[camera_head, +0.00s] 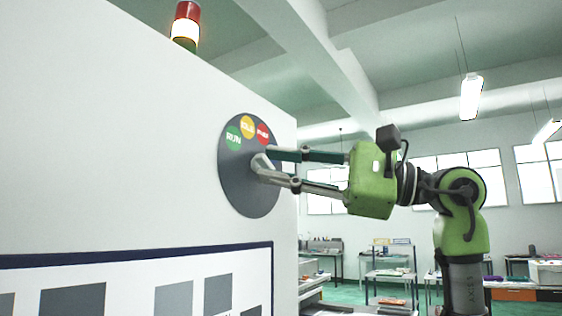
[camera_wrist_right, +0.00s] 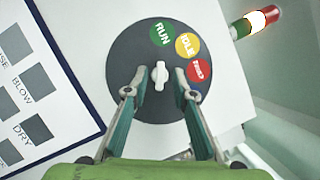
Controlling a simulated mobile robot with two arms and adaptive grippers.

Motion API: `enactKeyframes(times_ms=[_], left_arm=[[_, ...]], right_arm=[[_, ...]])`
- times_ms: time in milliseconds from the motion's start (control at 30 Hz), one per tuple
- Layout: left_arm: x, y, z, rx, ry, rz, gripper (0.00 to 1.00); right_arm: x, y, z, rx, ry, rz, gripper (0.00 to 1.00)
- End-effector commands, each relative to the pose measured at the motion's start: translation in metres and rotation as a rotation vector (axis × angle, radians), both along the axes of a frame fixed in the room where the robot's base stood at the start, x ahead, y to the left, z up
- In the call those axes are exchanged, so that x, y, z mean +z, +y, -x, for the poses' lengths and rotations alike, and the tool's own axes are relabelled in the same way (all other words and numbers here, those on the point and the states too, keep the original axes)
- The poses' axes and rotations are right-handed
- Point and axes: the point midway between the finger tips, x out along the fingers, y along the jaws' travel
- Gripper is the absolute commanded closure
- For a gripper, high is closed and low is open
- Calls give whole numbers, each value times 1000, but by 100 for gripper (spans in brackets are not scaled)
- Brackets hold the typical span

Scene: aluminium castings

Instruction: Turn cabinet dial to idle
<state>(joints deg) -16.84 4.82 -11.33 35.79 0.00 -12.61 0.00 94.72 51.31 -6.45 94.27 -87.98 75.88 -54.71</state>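The cabinet dial is a round dark grey disc (camera_head: 236,190) on the white cabinet's face, also in the right wrist view (camera_wrist_right: 125,62). It carries a green RUN label (camera_head: 233,138), a yellow IDLE label (camera_head: 247,126) and a red label (camera_head: 263,133) whose word is unclear. A small pale knob (camera_wrist_right: 160,76) sits at its middle. In the wrist view the knob's long axis lines up with RUN. My right gripper (camera_head: 266,163) is at the dial, its fingers (camera_wrist_right: 160,93) apart on either side of the knob with visible gaps. My left gripper is out of view.
A signal tower (camera_head: 186,24) stands on the cabinet with its middle section glowing. A blue-framed panel (camera_head: 140,255) with grey squares is below the dial. Benches (camera_head: 390,275) stand far back on the right.

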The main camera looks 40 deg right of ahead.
Motion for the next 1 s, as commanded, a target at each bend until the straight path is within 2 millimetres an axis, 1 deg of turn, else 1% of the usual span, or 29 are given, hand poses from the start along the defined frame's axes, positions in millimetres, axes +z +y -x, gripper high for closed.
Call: enactKeyframes(times_ms=[167, 267, 300, 667, 867, 1000], left_arm=[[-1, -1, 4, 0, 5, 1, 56], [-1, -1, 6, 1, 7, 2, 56], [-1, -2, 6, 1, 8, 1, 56], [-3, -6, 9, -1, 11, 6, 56], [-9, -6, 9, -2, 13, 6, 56], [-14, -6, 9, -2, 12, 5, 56]], right_arm=[[0, 0, 0, 0, 0, 0, 76], [0, 0, 0, 0, 0, 0, 99], [0, 0, 0, 0, 1, 1, 100], [-1, 0, 0, 0, 9, -22, 100], [-3, 0, 1, 0, 44, -106, 100], [-5, 1, 1, -1, 83, -201, 100]])
